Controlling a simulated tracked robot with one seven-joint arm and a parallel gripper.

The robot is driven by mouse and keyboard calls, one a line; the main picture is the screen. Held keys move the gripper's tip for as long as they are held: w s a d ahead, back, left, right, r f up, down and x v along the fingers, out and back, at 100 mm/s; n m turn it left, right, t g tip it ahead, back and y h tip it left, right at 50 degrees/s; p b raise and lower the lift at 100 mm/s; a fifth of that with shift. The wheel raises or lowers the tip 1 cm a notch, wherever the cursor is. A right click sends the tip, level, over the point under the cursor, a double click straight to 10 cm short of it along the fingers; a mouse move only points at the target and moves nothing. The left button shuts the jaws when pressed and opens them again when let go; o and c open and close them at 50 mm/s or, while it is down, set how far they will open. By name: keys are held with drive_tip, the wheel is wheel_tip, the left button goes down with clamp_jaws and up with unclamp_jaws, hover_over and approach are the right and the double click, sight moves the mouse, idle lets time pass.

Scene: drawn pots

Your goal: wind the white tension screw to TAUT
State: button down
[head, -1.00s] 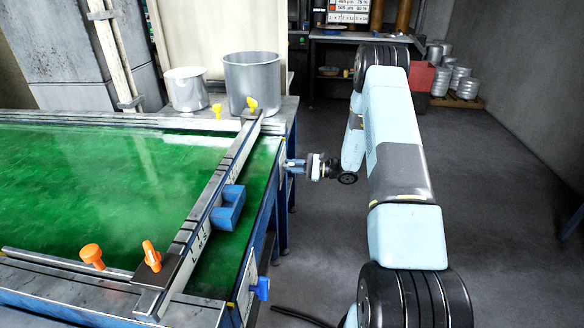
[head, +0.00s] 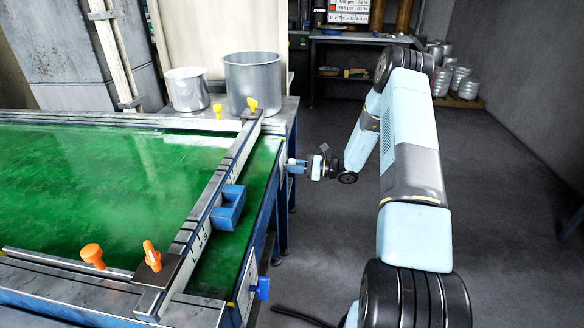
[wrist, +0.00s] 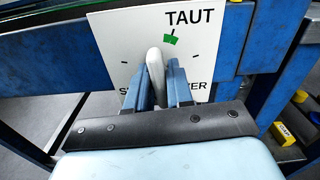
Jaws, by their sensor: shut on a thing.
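The white tension screw (wrist: 155,64) is a pale, rounded grip in front of a white plate (wrist: 108,35) in the wrist view. My gripper (wrist: 157,72) is shut on it, one blue finger on each side. The screw's tip points up, a little left of the green mark (wrist: 170,38) under the word TAUT. The lettering low on the plate is partly hidden by my fingers. In the head view my gripper (head: 290,166) is at the right side of the green-topped table (head: 80,185); the screw is too small to make out there.
A blue knob (head: 262,288) sticks out nearer on the same table side. Orange knobs (head: 92,254) and a metal bar (head: 215,185) with a blue block lie over the table. Two metal pots (head: 252,82) stand behind. The floor to the right is clear.

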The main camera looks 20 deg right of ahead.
drive_tip(key=m, duration=0.5)
drive_tip(key=shift+w+d+r, duration=0.1)
drive_tip(key=shift+w, duration=0.1)
drive_tip(key=shift+m, duration=0.3)
drive_tip(key=c, duration=1.1)
unclamp_jaws()
drive_tip(key=v, duration=1.4)
